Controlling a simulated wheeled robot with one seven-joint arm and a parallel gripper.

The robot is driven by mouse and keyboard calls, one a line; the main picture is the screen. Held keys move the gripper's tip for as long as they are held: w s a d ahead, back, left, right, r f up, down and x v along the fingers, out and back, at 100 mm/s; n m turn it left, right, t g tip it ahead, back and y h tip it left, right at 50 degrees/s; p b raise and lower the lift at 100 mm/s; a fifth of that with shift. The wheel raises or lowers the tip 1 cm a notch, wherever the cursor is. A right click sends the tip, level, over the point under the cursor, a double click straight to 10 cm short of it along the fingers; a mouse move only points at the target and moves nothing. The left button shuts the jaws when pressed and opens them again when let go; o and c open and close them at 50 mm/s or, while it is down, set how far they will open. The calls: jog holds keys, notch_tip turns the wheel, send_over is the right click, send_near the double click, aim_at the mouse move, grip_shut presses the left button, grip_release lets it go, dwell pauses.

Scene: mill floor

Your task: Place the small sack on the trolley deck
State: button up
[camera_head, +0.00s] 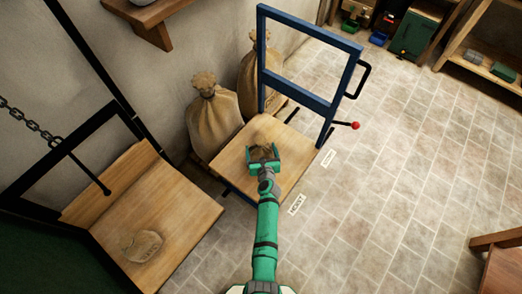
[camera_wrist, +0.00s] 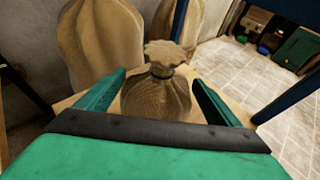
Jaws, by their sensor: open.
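The small sack (camera_wrist: 157,98) stands upright on the wooden trolley deck (camera_head: 225,160), its tied neck upward. In the head view the sack (camera_head: 261,151) is partly hidden by my gripper (camera_head: 263,158). My gripper, also in the wrist view (camera_wrist: 159,80), is open, with one finger on each side of the sack. In the wrist view a gap shows between the sack and the right finger; the left finger is close to it. The trolley has a blue upright frame (camera_head: 312,96) at its back right.
Two large tied sacks (camera_head: 214,118) stand on the floor behind the deck by the wall. A wooden platform (camera_head: 160,215) with a pale rounded shape (camera_head: 142,246) on it is at left. A red-knobbed lever (camera_head: 354,126) juts right from the trolley.

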jog(key=shift+r, duration=0.1)
jog(key=s+d+r+n+h, duration=0.1)
jog(key=s+r+n, duration=0.4)
jog(key=s, duration=0.6)
jog(key=s+d+r+n, duration=0.1)
jog(key=s+r+n, duration=0.2)
jog(key=s+n, duration=0.55)
jog(key=s+d+r+n+h, duration=0.1)
jog(key=s+d+r+n, duration=0.15)
jog(key=s, duration=1.15)
jog(key=s+a+r+n+t, duration=0.1)
jog(key=s+r+n, duration=0.5)
jog(key=r+n, duration=0.3)
jog(key=s+a+r+n+t, duration=0.1)
jog(key=s+a+r+n, duration=0.1)
jog(key=s+r+n, duration=0.5)
notch_tip(320, 180, up, 3)
jog(key=shift+a+f+n, duration=0.1)
jog(key=shift+a+n, duration=0.15)
jog(key=shift+n, duration=0.85)
